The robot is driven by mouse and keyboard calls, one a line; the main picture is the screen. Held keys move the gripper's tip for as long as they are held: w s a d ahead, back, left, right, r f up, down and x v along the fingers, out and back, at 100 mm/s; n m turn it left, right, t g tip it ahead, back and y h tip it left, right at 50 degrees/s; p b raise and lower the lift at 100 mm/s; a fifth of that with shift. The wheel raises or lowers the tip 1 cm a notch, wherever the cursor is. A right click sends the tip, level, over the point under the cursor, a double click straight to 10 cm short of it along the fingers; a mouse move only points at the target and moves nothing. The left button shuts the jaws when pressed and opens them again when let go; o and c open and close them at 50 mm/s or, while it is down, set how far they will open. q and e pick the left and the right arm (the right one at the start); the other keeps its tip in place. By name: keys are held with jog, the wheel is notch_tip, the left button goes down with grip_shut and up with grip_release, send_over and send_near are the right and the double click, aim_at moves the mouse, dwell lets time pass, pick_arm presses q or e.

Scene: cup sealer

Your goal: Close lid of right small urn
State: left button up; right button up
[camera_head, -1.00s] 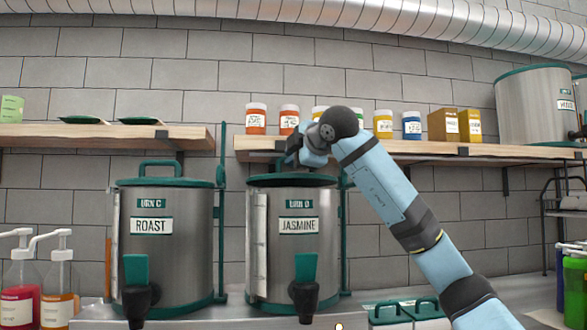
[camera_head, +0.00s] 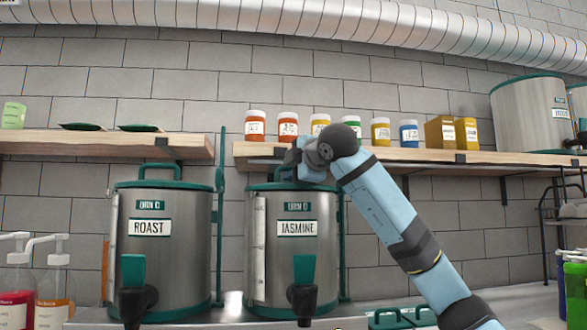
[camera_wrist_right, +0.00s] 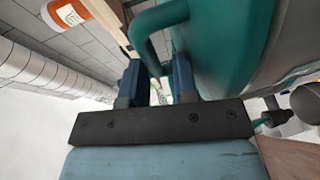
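The right small urn (camera_head: 297,255) is a steel cylinder labelled JASMINE with a black tap. Its green lid (camera_head: 262,186) now shows as a thin flat band along the urn's top, and any small gap there is too fine to tell. My right gripper (camera_head: 291,170) is just above this lid, mostly hidden by my wrist. In the right wrist view, its two blue fingers (camera_wrist_right: 157,78) are apart, with the lid's green arched handle (camera_wrist_right: 148,40) at or between them. Contact is unclear. The green lid surface (camera_wrist_right: 232,35) is close beside the fingers. My left gripper is out of view.
The ROAST urn (camera_head: 160,255), with its lid on, stands to the left. A wooden shelf (camera_head: 420,155) with jars (camera_head: 381,131) and yellow boxes is close behind my wrist. Pump bottles (camera_head: 55,290) stand at far left. A larger urn (camera_head: 530,112) is on the shelf at right.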

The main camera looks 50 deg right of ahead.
jog(key=shift+s+r, duration=0.1)
jog(key=shift+s, duration=0.05)
jog(key=shift+s+a+r, duration=0.1)
jog(key=shift+s, duration=0.2)
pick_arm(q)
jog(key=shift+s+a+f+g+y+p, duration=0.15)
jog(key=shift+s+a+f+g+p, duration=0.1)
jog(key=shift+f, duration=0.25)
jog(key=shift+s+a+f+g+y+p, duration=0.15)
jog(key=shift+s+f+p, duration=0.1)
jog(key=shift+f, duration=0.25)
pick_arm(e)
jog(key=v, duration=1.2)
jog(key=shift+s+a, duration=0.2)
jog(key=shift+s, duration=0.2)
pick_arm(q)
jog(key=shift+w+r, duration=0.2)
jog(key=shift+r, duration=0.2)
